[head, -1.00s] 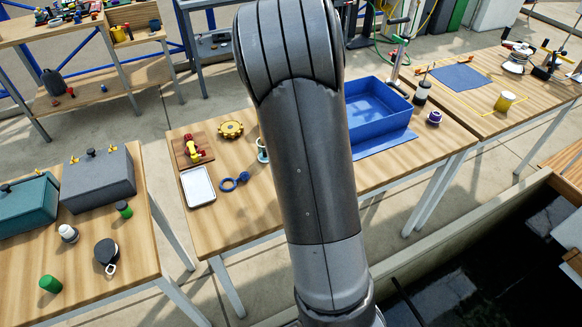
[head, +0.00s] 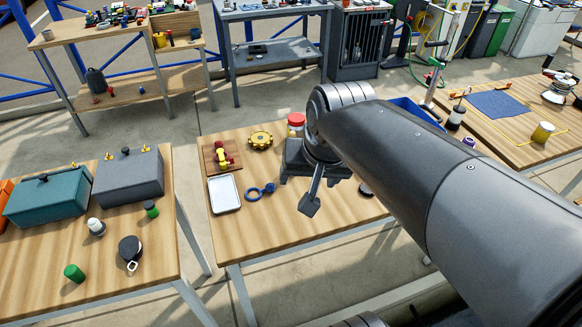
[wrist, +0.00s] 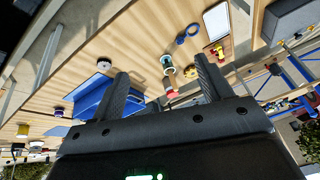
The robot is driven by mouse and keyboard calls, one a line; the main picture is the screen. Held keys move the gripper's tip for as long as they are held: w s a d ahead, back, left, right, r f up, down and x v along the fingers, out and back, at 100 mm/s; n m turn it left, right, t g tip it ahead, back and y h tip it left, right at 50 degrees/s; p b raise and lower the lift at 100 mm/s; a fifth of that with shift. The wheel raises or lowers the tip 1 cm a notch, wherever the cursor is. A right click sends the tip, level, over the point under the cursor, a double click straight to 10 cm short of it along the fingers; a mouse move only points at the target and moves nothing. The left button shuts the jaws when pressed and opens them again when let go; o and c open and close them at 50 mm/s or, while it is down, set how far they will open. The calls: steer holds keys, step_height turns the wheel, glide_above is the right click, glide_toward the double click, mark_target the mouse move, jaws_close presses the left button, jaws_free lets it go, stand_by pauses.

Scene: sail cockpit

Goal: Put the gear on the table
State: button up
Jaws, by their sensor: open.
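The yellow gear (head: 260,140) lies flat near the back edge of the middle wooden table (head: 290,225).
Left of the gear is a wooden board (head: 210,163) with a red-and-yellow item. A white tray (head: 224,194), a blue ring-shaped part (head: 254,194) and a red-lidded jar (head: 295,124) are nearby. A blue bin (head: 412,108) is partly hidden behind my arm. The table's front left is clear.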

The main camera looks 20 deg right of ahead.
steer(key=s+n, duration=0.1)
steer(key=s+a+n, duration=0.1)
steer(key=s+a+n+t, duration=0.1)
steer(key=s, duration=0.1)
steer(key=shift+a+n, duration=0.1)
steer(key=shift+n, duration=0.2)
steer(key=shift+o, duration=0.6)
steer(key=shift+o, duration=0.7)
